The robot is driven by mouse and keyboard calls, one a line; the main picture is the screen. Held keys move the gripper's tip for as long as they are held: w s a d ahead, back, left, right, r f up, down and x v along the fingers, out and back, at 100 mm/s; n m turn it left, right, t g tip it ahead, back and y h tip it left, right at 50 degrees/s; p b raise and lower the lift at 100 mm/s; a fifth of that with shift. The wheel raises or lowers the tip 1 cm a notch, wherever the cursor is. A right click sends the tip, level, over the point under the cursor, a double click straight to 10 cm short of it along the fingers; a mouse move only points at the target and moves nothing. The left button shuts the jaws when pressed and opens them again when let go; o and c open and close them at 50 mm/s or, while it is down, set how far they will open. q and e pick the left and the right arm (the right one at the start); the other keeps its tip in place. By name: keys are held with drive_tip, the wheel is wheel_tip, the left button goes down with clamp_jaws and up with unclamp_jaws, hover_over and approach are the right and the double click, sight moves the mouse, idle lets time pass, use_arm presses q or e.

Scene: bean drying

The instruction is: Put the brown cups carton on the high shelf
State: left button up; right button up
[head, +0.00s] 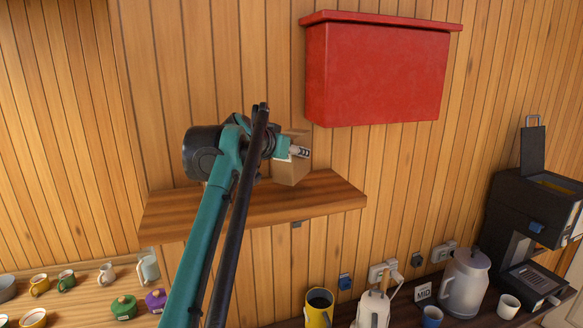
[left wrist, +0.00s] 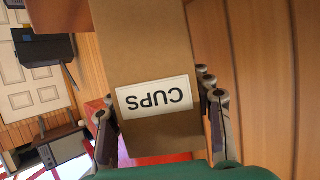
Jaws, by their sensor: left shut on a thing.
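The brown cups carton (head: 290,170) is at the high shelf (head: 327,195), near the shelf's middle, in the head view. My left gripper (head: 297,151) is shut on it. In the left wrist view the carton (left wrist: 156,60) stands between both fingers (left wrist: 160,128), and its white CUPS label appears upside down. My arm hides part of the carton and of the shelf in the head view. I cannot tell whether the carton's base touches the shelf board. My right gripper is not in view.
A red wall box (head: 375,75) hangs above the shelf, close to the gripper. The shelf's right end is bare.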

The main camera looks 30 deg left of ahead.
sight(282, 164)
use_arm(q)
drive_tip(key=f, duration=0.4)
drive_tip(key=shift+w+a, duration=0.2)
drive_tip(key=shift+w, duration=0.1)
drive_tip(key=shift+s+d, duration=0.15)
drive_tip(key=shift+s, duration=0.1)
drive_tip(key=o, duration=1.4)
drive_tip(key=shift+w+f, duration=0.15)
drive_tip(key=shift+s+r, duration=0.3)
drive_tip(key=shift+s, duration=0.3)
drive_tip(key=b+v, duration=0.1)
drive_tip(key=v, duration=0.9)
drive_tip(key=shift+b, duration=0.3)
drive_tip(key=shift+s+r, duration=0.25)
drive_tip(key=shift+s, duration=0.1)
